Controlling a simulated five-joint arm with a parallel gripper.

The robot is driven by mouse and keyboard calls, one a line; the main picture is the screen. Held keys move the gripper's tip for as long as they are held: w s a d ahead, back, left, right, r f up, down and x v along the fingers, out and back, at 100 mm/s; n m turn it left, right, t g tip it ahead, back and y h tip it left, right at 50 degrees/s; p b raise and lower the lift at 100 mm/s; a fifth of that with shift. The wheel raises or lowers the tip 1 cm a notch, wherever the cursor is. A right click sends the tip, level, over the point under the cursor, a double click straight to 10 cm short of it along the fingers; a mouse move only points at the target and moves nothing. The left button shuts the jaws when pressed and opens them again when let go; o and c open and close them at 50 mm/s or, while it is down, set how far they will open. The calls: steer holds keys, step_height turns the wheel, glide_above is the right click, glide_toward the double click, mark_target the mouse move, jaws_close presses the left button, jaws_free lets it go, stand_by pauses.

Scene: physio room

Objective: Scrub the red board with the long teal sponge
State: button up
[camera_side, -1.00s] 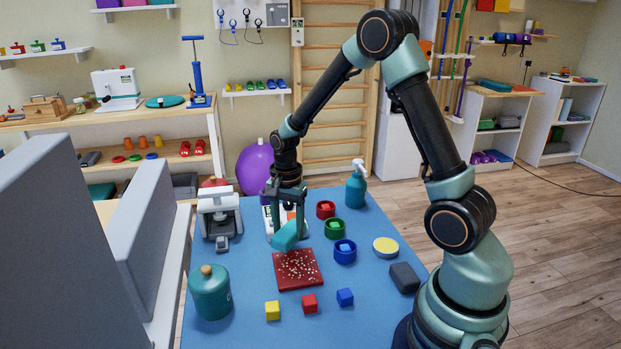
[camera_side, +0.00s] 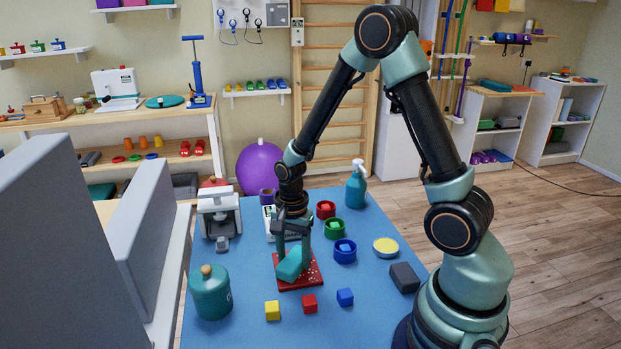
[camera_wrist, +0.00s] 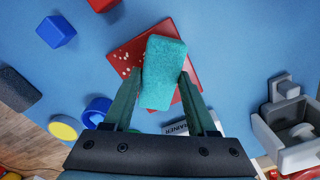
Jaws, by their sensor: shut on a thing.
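The red board (camera_side: 312,277) lies flat on the blue table, with pale specks on it. In the wrist view its speckled left part (camera_wrist: 127,58) shows beside the sponge. My gripper (camera_side: 292,258) is shut on the long teal sponge (camera_side: 290,266), which is tilted and sits over the board. In the wrist view the sponge (camera_wrist: 163,72) lies between the fingers of my gripper (camera_wrist: 163,88) and hides the middle of the board. The sponge's lower end appears to be at the board's surface; I cannot tell whether it touches.
Yellow (camera_side: 272,310), red (camera_side: 309,303) and blue (camera_side: 345,297) cubes lie in front of the board. Red (camera_side: 326,209), green (camera_side: 334,229) and blue (camera_side: 345,251) bowls stand to its right. A teal jar (camera_side: 210,293) stands left, and a grey block (camera_side: 404,277) lies right.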

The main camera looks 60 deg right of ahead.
steer(key=shift+s+a, duration=1.45)
steer(key=shift+s, duration=0.05)
steer(key=shift+w+d, duration=3.8)
steer(key=shift+s+d, duration=0.3)
steer(key=shift+s, duration=0.35)
steer(key=shift+s+a, duration=3.75)
steer(key=shift+w+d, duration=3.85)
steer(key=shift+w, duration=0.05)
steer(key=shift+r, duration=4.05)
